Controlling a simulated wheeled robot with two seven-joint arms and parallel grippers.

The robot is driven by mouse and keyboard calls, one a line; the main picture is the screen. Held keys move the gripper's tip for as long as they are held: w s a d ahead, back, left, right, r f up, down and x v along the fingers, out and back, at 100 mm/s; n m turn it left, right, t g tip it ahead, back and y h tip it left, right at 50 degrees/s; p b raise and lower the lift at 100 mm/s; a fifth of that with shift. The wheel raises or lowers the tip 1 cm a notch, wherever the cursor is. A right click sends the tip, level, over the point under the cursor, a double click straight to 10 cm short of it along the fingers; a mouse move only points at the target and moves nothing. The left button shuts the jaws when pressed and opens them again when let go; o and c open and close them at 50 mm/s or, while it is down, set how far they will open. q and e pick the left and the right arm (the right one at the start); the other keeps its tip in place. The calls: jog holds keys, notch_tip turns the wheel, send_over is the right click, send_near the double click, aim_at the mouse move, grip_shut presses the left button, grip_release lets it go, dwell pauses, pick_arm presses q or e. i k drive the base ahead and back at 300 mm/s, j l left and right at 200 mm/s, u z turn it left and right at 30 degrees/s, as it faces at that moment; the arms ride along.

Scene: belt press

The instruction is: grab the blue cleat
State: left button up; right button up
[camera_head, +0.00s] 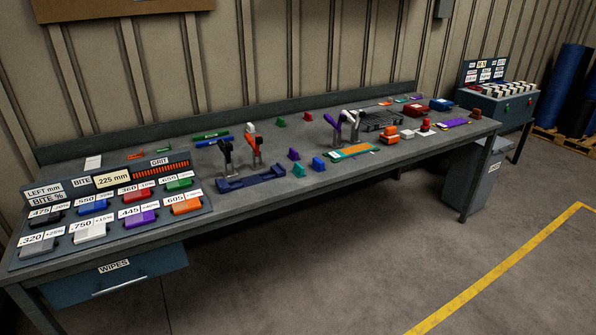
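A small blue wedge-shaped block (318,163), which fits the blue cleat, stands on the bench near its front edge. A teal block (299,170) of similar shape stands just left of it, and a purple one (293,154) stands behind. Another blue piece (94,207) lies in the labelled rack at the left, among several coloured pieces. Neither of my grippers is in view, and nothing holds the blue block.
A dark blue fixture (250,183) with upright clamps lies left of the blue block. An orange and teal plate (353,151) lies to its right. Green (280,122) and red (308,117) blocks stand farther back. The floor (370,250) in front is clear.

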aim_at(318, 165)
jog(key=i+z, duration=0.25)
jog(key=z, duration=0.25)
jog(key=i+j+z, duration=0.15)
jog(key=z, duration=0.3)
jog(key=i+j, duration=0.05)
jog(key=i, duration=0.05)
